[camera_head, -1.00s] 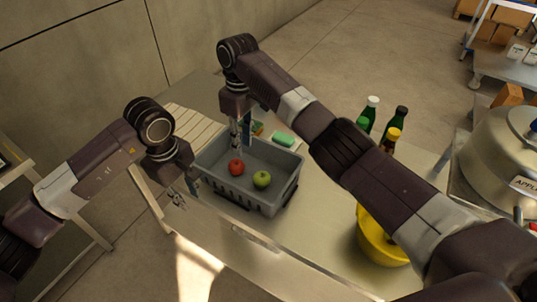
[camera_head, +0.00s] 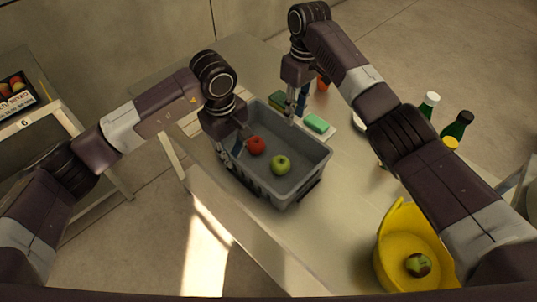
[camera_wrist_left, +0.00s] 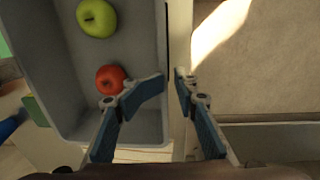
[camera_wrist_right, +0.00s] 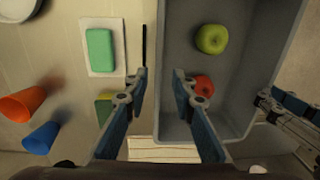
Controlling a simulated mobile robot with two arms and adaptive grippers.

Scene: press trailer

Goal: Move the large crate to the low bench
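The large crate (camera_head: 300,182) is a grey open box on the table, holding a red apple (camera_head: 256,145) and a green apple (camera_head: 280,164). My left gripper (camera_head: 238,149) is at the crate's left wall. In the left wrist view its fingertips (camera_wrist_left: 171,77) are a narrow gap apart, close to the rim; contact is unclear. My right gripper (camera_head: 291,112) is at the opposite, far wall. In the right wrist view its fingertips (camera_wrist_right: 160,75) are apart, with the crate's rim (camera_wrist_right: 159,40) between them. I cannot tell which surface is the low bench.
A green sponge (camera_head: 316,123) lies beside the crate, with orange (camera_wrist_right: 22,104) and blue (camera_wrist_right: 41,138) cups nearby. A yellow bowl (camera_head: 385,250) and bottles (camera_head: 428,105) stand right. A separate stand (camera_head: 75,130) with a fruit box (camera_head: 14,92) is at left.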

